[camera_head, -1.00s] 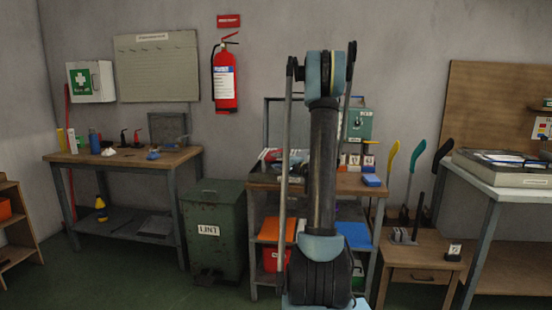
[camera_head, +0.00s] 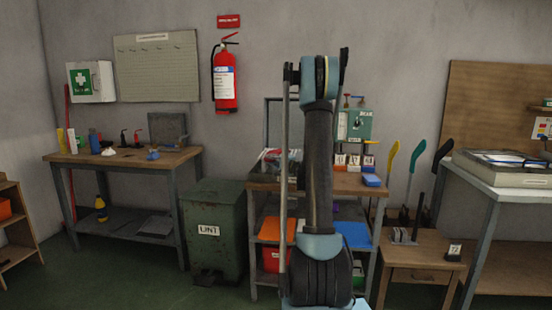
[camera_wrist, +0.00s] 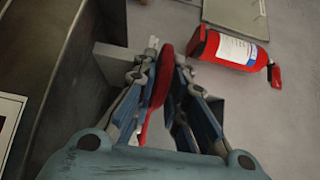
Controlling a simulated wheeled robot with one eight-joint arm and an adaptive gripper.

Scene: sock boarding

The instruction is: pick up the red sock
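In the wrist view the red sock (camera_wrist: 163,75) stands edge-on as a thin flat shape between the two fingers of my gripper (camera_wrist: 166,68). The fingertips are close together with the sock between them, and they appear shut on it. Part of the sock runs back between the finger links toward the palm. In the head view my own arm stands in front of the middle bench and hides the gripper and the sock.
The middle bench (camera_head: 345,184) carries a teal box (camera_head: 355,125), numbered cards and a blue block (camera_head: 371,180). A green lint bin (camera_head: 215,230) stands to its left. A fire extinguisher (camera_head: 224,85) hangs on the wall and also shows in the wrist view (camera_wrist: 232,50).

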